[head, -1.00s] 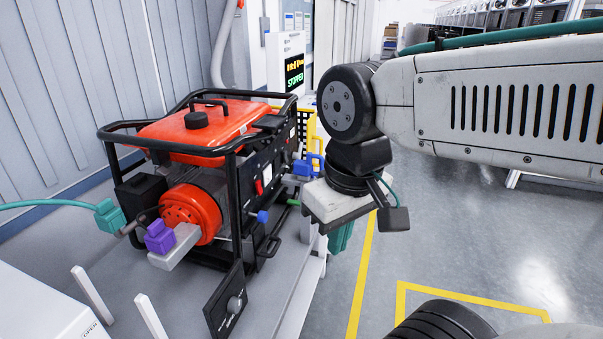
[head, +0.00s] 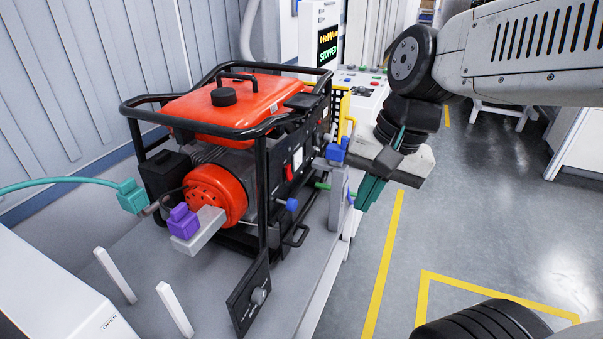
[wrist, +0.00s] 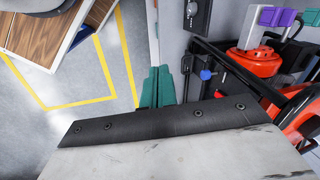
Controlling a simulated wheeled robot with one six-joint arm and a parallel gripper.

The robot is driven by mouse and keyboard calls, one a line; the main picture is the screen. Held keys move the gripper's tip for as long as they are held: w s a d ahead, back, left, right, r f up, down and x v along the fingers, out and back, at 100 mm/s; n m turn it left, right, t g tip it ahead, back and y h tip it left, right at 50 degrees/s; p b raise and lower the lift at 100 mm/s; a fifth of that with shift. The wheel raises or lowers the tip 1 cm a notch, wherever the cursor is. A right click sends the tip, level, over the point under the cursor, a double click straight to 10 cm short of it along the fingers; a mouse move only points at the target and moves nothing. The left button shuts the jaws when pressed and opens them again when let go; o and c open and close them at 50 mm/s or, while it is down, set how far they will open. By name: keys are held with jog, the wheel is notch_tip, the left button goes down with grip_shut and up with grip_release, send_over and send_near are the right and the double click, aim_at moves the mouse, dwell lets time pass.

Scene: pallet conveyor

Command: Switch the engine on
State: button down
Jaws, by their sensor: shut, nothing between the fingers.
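The engine is a red-tanked generator in a black tube frame (head: 262,190), with a round orange cover (head: 212,195) at its near end. Its control panel on the right side shows a red and white switch (head: 298,158) and a blue knob (head: 291,205). The frame and blue knob also show in the wrist view (wrist: 206,75). My gripper (head: 366,200) has teal fingers pointing down, shut and empty. It hangs right of the panel, apart from the switch. In the wrist view the fingers (wrist: 157,85) are partly hidden by my wrist. The switch's setting is unclear.
A small black plate with a grey dial (head: 258,296) stands at the bench's front edge. Blue and purple clamps (head: 183,222) sit around the engine. A display (head: 327,45) reads STOPPED behind it. The floor right of the bench is open, with yellow lines.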

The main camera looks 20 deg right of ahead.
aim_at(290, 173)
jog(key=w+d+f+m+t+y, duration=0.1)
jog(key=w+d+f+m+t, duration=0.1)
jog(key=w+m, duration=0.7)
jog(key=w+d+f+m+t+y, duration=0.1)
jog(key=w+d+m, duration=0.3)
jog(key=w+m, duration=0.5)
jog(key=shift+f+m+t+y, duration=0.4)
jog(key=shift+m+y, duration=0.1)
jog(key=shift+m, duration=0.6)
jog(key=shift+d, duration=0.1)
jog(key=w+a+r+x, duration=0.1)
jog(key=x, duration=1.1)
jog(key=shift+w+a, duration=0.45)
jog(key=shift+a, duration=0.05)
